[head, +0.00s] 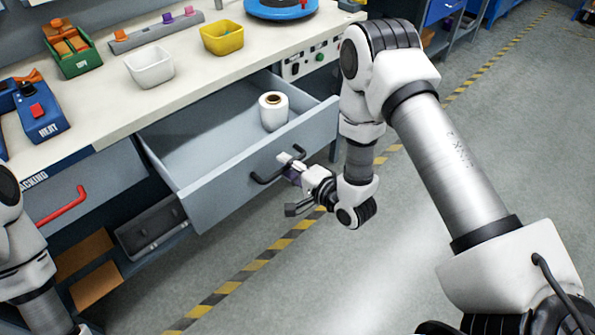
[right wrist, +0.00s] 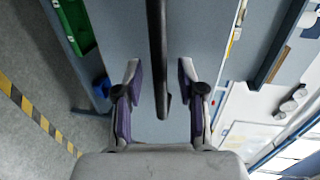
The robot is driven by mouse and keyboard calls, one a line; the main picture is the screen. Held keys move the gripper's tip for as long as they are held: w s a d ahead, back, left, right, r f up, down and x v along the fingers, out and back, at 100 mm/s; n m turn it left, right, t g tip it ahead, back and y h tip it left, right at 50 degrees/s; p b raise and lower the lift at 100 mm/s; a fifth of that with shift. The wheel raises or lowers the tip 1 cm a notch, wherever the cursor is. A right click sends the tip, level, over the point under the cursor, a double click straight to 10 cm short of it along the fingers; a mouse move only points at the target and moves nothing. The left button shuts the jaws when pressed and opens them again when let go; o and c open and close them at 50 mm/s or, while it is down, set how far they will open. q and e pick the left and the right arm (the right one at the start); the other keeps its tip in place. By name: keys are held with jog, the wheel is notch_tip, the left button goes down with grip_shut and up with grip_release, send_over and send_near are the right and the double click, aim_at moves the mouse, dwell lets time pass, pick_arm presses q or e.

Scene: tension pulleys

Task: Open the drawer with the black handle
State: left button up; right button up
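The grey drawer (head: 222,192) with the black handle (head: 262,179) stands pulled out from the bench in the head view. My right gripper (head: 291,167) is at the right end of this handle. In the right wrist view, the black handle (right wrist: 157,60) runs between the two purple-padded fingers of my right gripper (right wrist: 158,80). The fingers are apart, with a visible gap on both sides of the handle. My left arm shows at the left edge of the head view, but its gripper is out of sight.
A white roll (head: 273,110) stands inside the open drawer. A drawer with a red handle (head: 63,206) is to the left. The bench top holds a white bin (head: 150,68), a yellow bin (head: 222,38) and a blue HEAT device (head: 42,112). The floor to the right is clear.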

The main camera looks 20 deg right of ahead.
jog(key=v, duration=1.1)
jog(key=shift+s, duration=0.25)
jog(key=shift+d, duration=0.1)
jog(key=s+a+f+n+g+h+p, duration=0.1)
jog(key=s+a+f+n+g+p, duration=0.3)
jog(key=s+f+n+g+p, duration=0.3)
jog(key=s+d+f+n+g+h, duration=0.2)
jog(key=s+n+g, duration=0.1)
jog(key=s, duration=0.3)
jog(key=s+d+f+n+g+h, duration=0.2)
jog(key=s+n+g, duration=0.1)
jog(key=s, duration=0.4)
jog(key=shift+s+d+f+n+g, duration=0.2)
jog(key=shift+d+f+n+g, duration=0.15)
jog(key=shift+g, duration=0.45)
